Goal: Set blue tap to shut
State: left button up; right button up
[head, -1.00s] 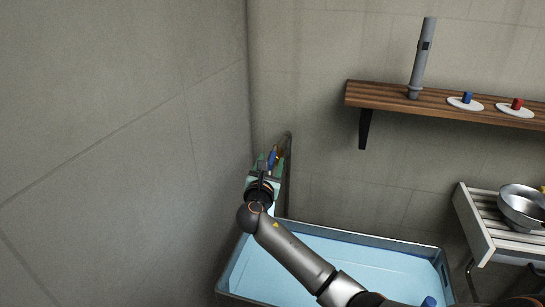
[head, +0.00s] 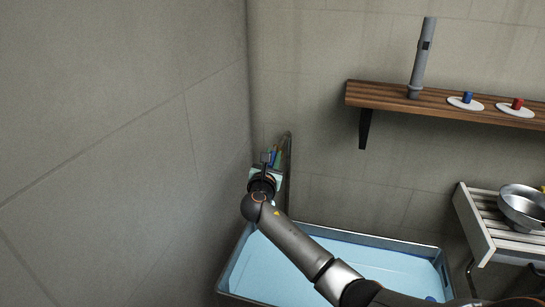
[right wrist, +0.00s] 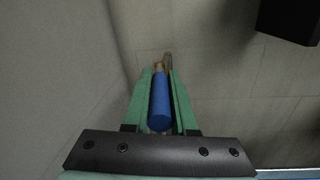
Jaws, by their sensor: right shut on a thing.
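The blue tap handle (right wrist: 160,103) lies between the two green fingers of my right gripper (right wrist: 161,95) in the right wrist view. The gripper is shut on it. A brass-coloured part (right wrist: 160,64) shows just beyond the blue handle. In the head view the right gripper (head: 272,158) is at the wall corner, by a dark upright pipe (head: 289,165) above the tank's back left corner. There the tap is small and mostly hidden by my gripper. My left gripper is in neither view.
The tank (head: 350,236) with light blue inside stands below my right arm. A wooden shelf (head: 440,108) on the back wall holds a grey tube (head: 424,55) and white discs with blue and red knobs. A slatted rack (head: 478,220) with a metal bowl (head: 522,205) is at right. The left wall is close.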

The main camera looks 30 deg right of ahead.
grip_shut()
dwell(0.8)
